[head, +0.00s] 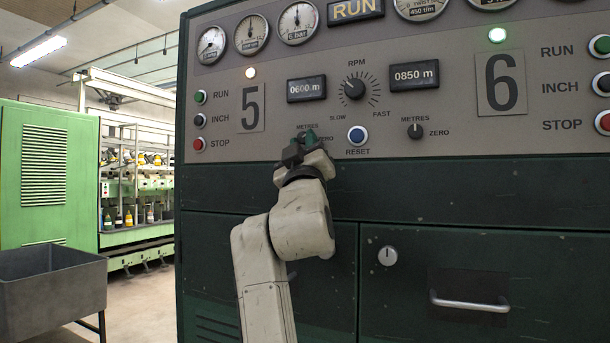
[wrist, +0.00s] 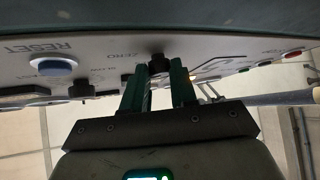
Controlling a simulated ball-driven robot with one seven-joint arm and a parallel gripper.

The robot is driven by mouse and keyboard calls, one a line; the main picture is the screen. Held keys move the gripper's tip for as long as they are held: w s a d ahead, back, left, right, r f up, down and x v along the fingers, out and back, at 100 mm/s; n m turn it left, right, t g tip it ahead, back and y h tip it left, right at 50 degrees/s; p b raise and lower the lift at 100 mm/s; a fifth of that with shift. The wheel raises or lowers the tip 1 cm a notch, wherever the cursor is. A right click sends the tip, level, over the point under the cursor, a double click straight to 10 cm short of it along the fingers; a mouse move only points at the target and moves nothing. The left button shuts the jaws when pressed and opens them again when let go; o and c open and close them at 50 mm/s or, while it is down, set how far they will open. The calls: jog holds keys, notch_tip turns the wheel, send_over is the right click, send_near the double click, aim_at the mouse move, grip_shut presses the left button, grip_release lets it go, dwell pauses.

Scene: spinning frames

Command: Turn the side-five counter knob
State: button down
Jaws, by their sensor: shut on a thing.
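The side-five counter knob is a small black knob under the METRES and ZERO labels. In the wrist view the knob (wrist: 158,64) sits between the two green fingers of my gripper (wrist: 160,74). In the head view my gripper (head: 306,139) reaches up to the panel and mostly hides this knob. My gripper is shut on the knob. The side-five counter display (head: 306,88) reads 0600 m, above the gripper. The large number 5 plate (head: 251,108) is to its left.
The blue RESET button (head: 357,135) is close to the right of my gripper. Beyond it are the side-six counter knob (head: 415,131) and its display (head: 414,76), reading 0850 m. The SLOW–FAST RPM dial (head: 354,88) is above. A grey bin (head: 52,290) stands at lower left.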

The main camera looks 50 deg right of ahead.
jog(key=m+g+h+b, duration=0.2)
jog(key=m+b, duration=0.1)
jog(key=m+g+h+b, duration=0.2)
jog(key=m+g+b, duration=0.1)
jog(key=m, duration=0.1)
jog(key=w+m+g+h+b, duration=0.1)
jog(key=m+g+h+b, duration=0.1)
jog(key=m+b, duration=0.1)
jog(key=shift+a+f+m+g+b, duration=0.1)
jog(key=shift+f+m+g+b, duration=0.15)
jog(key=shift+g+b, duration=0.2)
jog(key=shift+w+r+m+g+h, duration=0.1)
jog(key=shift+m+g+h, duration=0.6)
jog(key=shift+m+g, duration=0.95)
jog(key=shift+a+m+g, duration=0.1)
jog(key=shift+m+g, duration=0.3)
jog(key=shift+m, duration=0.4)
jog(key=c, duration=0.9)
grip_release()
jog(key=v, duration=1)
jog(key=shift+a+f+p, duration=0.2)
jog(key=shift+f+p, duration=0.15)
